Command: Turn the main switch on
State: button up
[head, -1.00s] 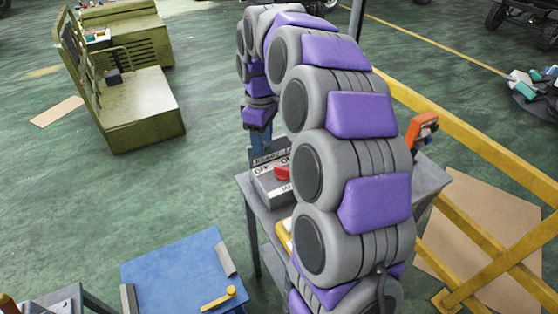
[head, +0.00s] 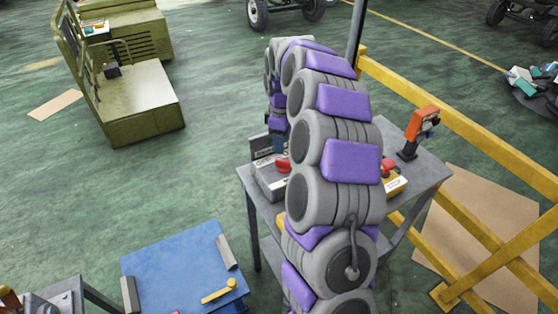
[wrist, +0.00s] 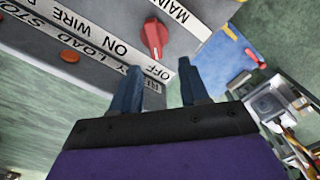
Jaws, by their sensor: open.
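The main switch is a red rotary knob (wrist: 154,38) on a grey control box (wrist: 95,35) with white label strips reading "OFF", "ON" and "MAIN". The knob stands just beyond my open fingers (wrist: 163,68) in the wrist view, apart from them with nothing held. In the head view the red knob (head: 283,165) sits on the box (head: 268,184), which is on a grey table (head: 432,172). My gripper (head: 278,143) is just behind the knob there, and my arm hides part of the box.
An orange button (wrist: 70,57) is on the same panel. An orange-handled device (head: 421,124) stands at the table's right end, and a yellow box (head: 394,184) is partly hidden by my arm. A yellow railing (head: 450,115) runs behind.

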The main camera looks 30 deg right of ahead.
aim_at(284, 160)
jog(key=d+f, duration=0.1)
jog(key=f, duration=0.1)
jog(key=d+f, duration=0.1)
jog(key=d+f+b, duration=0.1)
jog(key=f, duration=0.1)
jog(key=shift+d+f, duration=0.15)
jog(key=shift+f, duration=0.15)
jog(key=a+f, duration=0.2)
jog(key=a, duration=0.1)
jog(key=shift+a+f, duration=0.15)
jog(key=shift+f, duration=0.1)
jog(key=shift+w+a, duration=0.15)
jog(key=shift+a, duration=0.05)
jog(key=shift+d+r, duration=0.1)
jog(key=shift+r, duration=0.05)
jog(key=shift+s+d, duration=0.2)
jog(key=shift+d, duration=0.75)
jog(key=shift+c, duration=0.6)
jog(key=shift+d, duration=0.4)
jog(key=shift+c, duration=1.5)
jog(key=shift+a, duration=0.5)
jog(key=c, duration=0.3)
jog(key=shift+w+a, duration=0.1)
jog(key=shift+a, duration=0.2)
grip_shut()
jog(key=shift+d, duration=0.1)
